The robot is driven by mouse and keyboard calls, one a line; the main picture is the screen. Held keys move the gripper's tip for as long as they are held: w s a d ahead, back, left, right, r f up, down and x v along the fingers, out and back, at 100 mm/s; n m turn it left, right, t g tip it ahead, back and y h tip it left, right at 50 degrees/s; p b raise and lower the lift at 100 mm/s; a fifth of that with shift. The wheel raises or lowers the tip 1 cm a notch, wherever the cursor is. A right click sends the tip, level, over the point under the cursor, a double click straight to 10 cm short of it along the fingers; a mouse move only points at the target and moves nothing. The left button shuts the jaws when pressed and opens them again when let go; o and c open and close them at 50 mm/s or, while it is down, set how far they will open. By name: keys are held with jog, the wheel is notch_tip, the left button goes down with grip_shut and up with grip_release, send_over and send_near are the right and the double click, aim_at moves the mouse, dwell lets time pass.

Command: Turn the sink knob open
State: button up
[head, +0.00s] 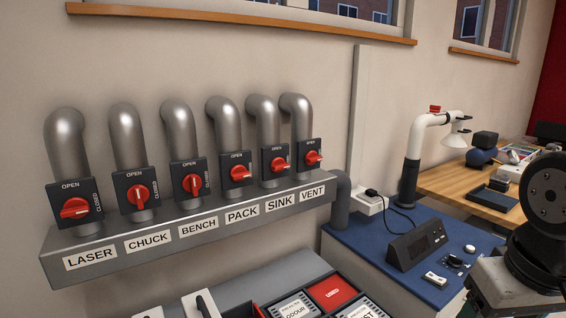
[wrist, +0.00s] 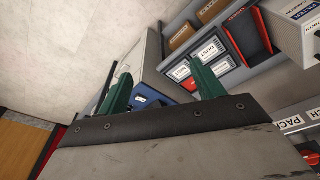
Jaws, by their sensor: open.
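The sink knob (head: 281,163) is a red knob on a dark plate marked OPEN at the top, above the SINK label (head: 280,203) on the grey manifold. Its handle looks roughly sideways, not upright; its exact angle is too small to tell. My gripper (wrist: 160,82) shows in the wrist view with its two green fingers spread apart and nothing between them. It is away from the knob; the sink knob is not identifiable in the wrist view. My arm's dark joint shows at the right edge of the head view.
The laser knob (head: 75,208), chuck knob (head: 138,194), bench knob (head: 192,184), pack knob (head: 240,173) and vent knob (head: 313,158) share the manifold (head: 140,262). Below are labelled boxes and a red bin (wrist: 249,32). A blue bench (head: 365,265) with a dark console (head: 417,244) stands right.

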jog(key=w+a+r+n+t, duration=0.1)
jog(key=w+t, duration=0.1)
jog(key=w, duration=0.7)
jog(key=w+a+t, duration=0.2)
jog(key=w+t, duration=0.1)
jog(key=w, duration=0.5)
jog(key=n+t+y, duration=0.6)
jog(key=t+y, duration=0.2)
jog(key=y, duration=0.2)
send_near(283, 166)
jog(key=x, duration=0.9)
jog(key=shift+w+a, duration=0.1)
jog(key=c, duration=1)
